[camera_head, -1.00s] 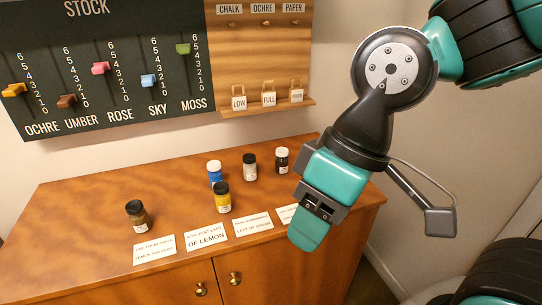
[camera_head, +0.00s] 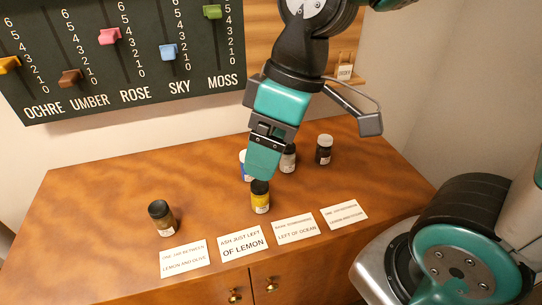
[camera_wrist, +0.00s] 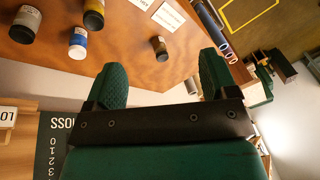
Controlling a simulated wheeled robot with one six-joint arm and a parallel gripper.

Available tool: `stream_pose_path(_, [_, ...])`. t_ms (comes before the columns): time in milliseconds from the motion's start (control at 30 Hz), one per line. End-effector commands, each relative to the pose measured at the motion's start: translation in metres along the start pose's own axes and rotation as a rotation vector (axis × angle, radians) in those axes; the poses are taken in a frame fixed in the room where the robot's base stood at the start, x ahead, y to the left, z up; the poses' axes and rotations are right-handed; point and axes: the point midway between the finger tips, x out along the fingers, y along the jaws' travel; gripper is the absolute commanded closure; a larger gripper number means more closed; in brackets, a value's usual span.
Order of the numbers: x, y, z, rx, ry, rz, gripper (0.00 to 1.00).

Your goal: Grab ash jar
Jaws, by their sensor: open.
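The ash jar appears to be the pale grey jar with a dark lid (camera_head: 288,160), standing upright in the back row of the table in the head view, partly hidden by my gripper. My gripper (camera_head: 264,162) points down in front of the jars, between the grey jar and the blue jar, with nothing in it. In the wrist view my gripper's two fingers (camera_wrist: 164,82) stand wide apart. A dark-lidded jar (camera_wrist: 25,24) at the upper left there may be the grey one; I cannot tell surely.
A yellow jar (camera_head: 260,198) stands just before my gripper, a blue jar (camera_head: 244,170) is half hidden behind it. Printed cards (camera_head: 243,244) line the front. The stock board (camera_head: 120,50) is behind.

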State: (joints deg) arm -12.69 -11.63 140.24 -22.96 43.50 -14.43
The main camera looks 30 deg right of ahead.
Motion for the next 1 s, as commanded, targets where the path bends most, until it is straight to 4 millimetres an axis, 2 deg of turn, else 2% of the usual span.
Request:
stream_pose_path(33, [0.005, 0.028, -0.009, -0.057, -0.018, 0.027, 0.21])
stream_pose_path(200, [0.013, 0.132, -0.029, -0.348, -0.12, 0.106, 0.21])
stream_pose_path(300, [0.018, 0.186, -0.031, -0.503, -0.187, 0.12, 0.21])
stream_pose_path(400, [0.022, 0.226, -0.028, -0.624, -0.241, 0.116, 0.21])
stream_pose_path(500, [0.025, 0.251, -0.024, -0.703, -0.275, 0.107, 0.21])
stream_pose_path(667, [0.037, 0.265, -0.019, -0.752, -0.296, 0.096, 0.21])
stream_pose_path(1000, [0.108, 0.278, -0.002, -0.754, -0.296, 0.093, 0.21])
